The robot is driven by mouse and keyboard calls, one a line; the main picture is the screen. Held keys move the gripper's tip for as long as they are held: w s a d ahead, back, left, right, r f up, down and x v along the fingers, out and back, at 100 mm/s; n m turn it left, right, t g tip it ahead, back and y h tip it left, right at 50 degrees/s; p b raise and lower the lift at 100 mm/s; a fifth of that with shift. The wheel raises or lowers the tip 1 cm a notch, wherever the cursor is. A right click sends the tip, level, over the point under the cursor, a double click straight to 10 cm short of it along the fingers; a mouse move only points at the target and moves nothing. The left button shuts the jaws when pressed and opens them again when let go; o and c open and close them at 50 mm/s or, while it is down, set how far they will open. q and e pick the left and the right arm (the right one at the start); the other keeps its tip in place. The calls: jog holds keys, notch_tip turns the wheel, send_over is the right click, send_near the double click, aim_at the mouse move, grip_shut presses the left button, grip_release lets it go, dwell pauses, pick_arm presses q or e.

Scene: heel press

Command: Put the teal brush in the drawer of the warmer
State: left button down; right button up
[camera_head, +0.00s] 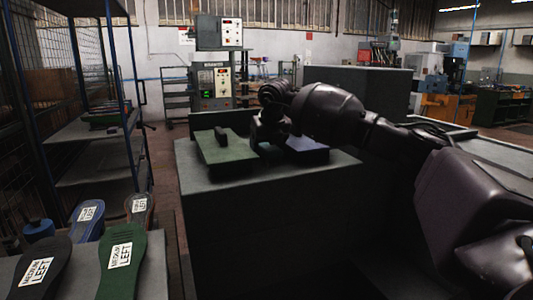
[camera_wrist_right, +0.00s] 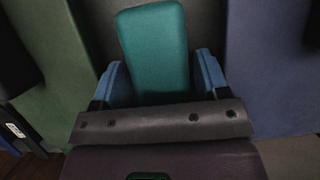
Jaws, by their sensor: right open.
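The teal brush (camera_wrist_right: 152,45) shows in the right wrist view as a teal block between my right gripper's blue fingers (camera_wrist_right: 160,66). The fingers are apart on either side of it; its lower end is hidden behind the gripper body. In the head view my right gripper (camera_head: 270,132) is low over the grey worktop (camera_head: 330,170), between a green panel (camera_head: 230,158) and a blue-purple panel (camera_head: 308,153). The brush cannot be made out there. I cannot identify the warmer or its drawer for certain. My left gripper is not in view.
A small dark block (camera_head: 221,135) is on the green panel. At the lower left, several labelled soles, one green (camera_head: 122,270), lie on a grey surface. A wire rack (camera_head: 95,130) stands at left.

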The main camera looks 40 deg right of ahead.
jog(key=shift+r, duration=0.1)
jog(key=c, duration=0.8)
jog(key=shift+r, duration=0.1)
